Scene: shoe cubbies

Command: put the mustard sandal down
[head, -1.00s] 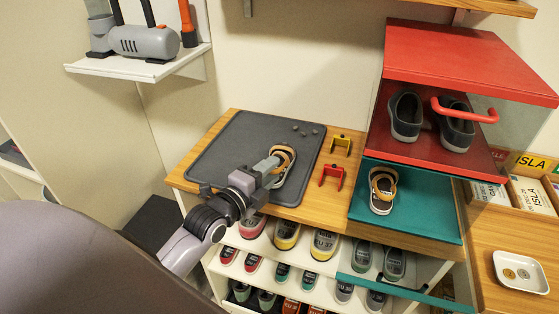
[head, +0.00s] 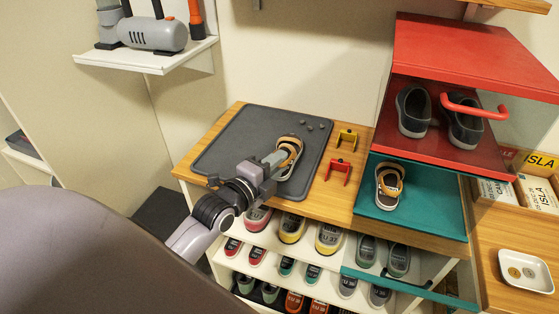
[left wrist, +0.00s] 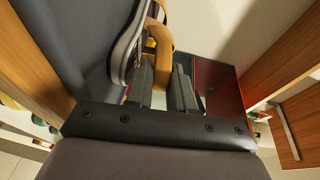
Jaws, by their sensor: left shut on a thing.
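My left gripper (head: 270,164) is shut on a mustard sandal (head: 290,150) over the right part of the dark grey mat (head: 232,140). In the head view the sandal's sole looks on or just above the mat; I cannot tell which. In the left wrist view, the gripper's fingers (left wrist: 165,85) are at the sandal's mustard strap (left wrist: 158,38), and its pale sole edge shows beside them. Another mustard-strapped sandal (head: 389,186) stands on the teal surface (head: 420,212) to the right. My right gripper is not in view.
A red cubby (head: 450,60) with dark shoes rises at the right. Shoe racks (head: 290,258) lie below the front edge. The mat's left part is clear.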

